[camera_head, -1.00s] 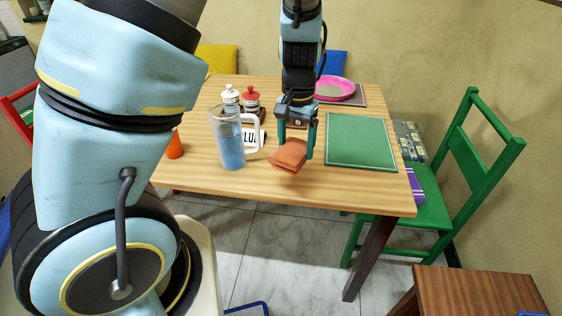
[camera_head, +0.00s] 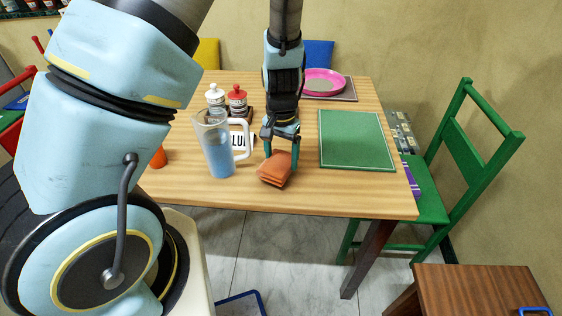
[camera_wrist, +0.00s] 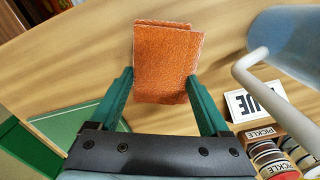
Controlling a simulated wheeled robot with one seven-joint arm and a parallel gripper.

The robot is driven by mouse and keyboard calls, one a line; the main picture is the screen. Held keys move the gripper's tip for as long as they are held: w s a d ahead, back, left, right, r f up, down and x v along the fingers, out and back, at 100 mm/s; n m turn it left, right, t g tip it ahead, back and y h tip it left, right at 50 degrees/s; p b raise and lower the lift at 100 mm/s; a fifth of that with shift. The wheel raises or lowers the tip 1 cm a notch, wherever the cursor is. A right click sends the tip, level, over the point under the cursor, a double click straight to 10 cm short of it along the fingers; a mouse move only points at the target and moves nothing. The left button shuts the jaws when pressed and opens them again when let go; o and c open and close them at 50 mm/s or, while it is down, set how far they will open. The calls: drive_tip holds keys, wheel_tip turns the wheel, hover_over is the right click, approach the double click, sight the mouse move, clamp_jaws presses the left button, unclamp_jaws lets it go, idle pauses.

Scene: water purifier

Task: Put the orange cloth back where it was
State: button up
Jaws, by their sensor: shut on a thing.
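The orange cloth (camera_head: 273,170) is folded and hangs from my gripper (camera_head: 281,152) near the front edge of the wooden table. In the wrist view the cloth (camera_wrist: 166,62) sits between the two green fingers of my gripper (camera_wrist: 160,95), which are shut on it. The cloth looks to be at or a little above the tabletop; I cannot tell whether it touches.
A glass pitcher of blue water (camera_head: 218,150) stands close to the left of the cloth, with a lettered sign (camera_head: 238,141) and two jars (camera_head: 237,100) behind it. A green placemat (camera_head: 357,140) lies to the right. The front table strip between is clear.

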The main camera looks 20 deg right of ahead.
sight(281, 161)
drive_tip(key=shift+f, duration=1)
drive_tip(key=shift+f, duration=0.25)
drive_tip(key=o, duration=1.2)
drive_tip(key=shift+r, duration=0.1)
drive_tip(key=shift+c, duration=0.2)
wheel_tip(281, 161, up, 12)
drive_tip(key=shift+r, duration=0.15)
drive_tip(key=shift+s, duration=0.1)
